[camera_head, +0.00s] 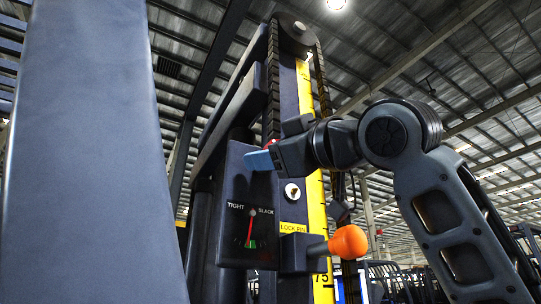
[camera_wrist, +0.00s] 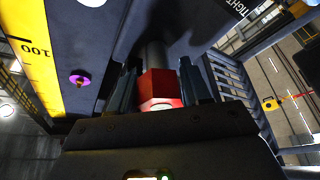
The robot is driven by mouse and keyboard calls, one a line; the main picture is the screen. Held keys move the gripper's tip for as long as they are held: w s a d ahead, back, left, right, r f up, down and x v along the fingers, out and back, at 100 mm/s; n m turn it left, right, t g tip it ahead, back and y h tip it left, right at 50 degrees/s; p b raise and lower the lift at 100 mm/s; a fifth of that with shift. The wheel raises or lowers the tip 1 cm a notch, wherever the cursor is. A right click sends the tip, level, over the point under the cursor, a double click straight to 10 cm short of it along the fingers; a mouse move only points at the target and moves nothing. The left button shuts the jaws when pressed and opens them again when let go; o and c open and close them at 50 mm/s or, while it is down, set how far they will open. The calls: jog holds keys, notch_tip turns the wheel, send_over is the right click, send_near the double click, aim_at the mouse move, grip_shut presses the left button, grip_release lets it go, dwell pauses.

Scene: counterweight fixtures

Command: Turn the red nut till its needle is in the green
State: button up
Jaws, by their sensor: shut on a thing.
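The red nut (camera_wrist: 160,88) sits on a grey rod in the wrist view, between the two fingers of my gripper (camera_wrist: 160,86), which is shut on it. In the head view only a sliver of the nut (camera_head: 270,144) shows above my gripper (camera_head: 260,160); the rest is hidden. Below it on the dark housing is the gauge (camera_head: 262,226), marked TIGHT at left and SLACK at right. Its red needle (camera_head: 250,230) points down, leaning slightly left, and its tip appears to lie at the small green patch (camera_head: 252,243). The exact overlap is hard to tell.
An orange knob (camera_head: 348,242) sticks out by the LOCK PIN label (camera_head: 293,228), below and right of my gripper. A yellow scale strip (camera_head: 316,205) runs up the post beside a chain (camera_head: 273,80). A large blue-grey column (camera_head: 90,150) fills the left.

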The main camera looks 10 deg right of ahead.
jog(key=shift+n+g+p, duration=0.45)
jog(key=shift+n+g, duration=0.15)
jog(key=shift+n, duration=0.9)
jog(key=shift+a, duration=0.1)
jog(key=o, duration=1)
jog(key=shift+s+f, duration=0.1)
jog(key=b+v, duration=0.2)
jog(key=v, duration=0.5)
jog(key=shift+s+d, duration=0.2)
jog(key=shift+d, duration=0.1)
jog(key=shift+f, duration=0.1)
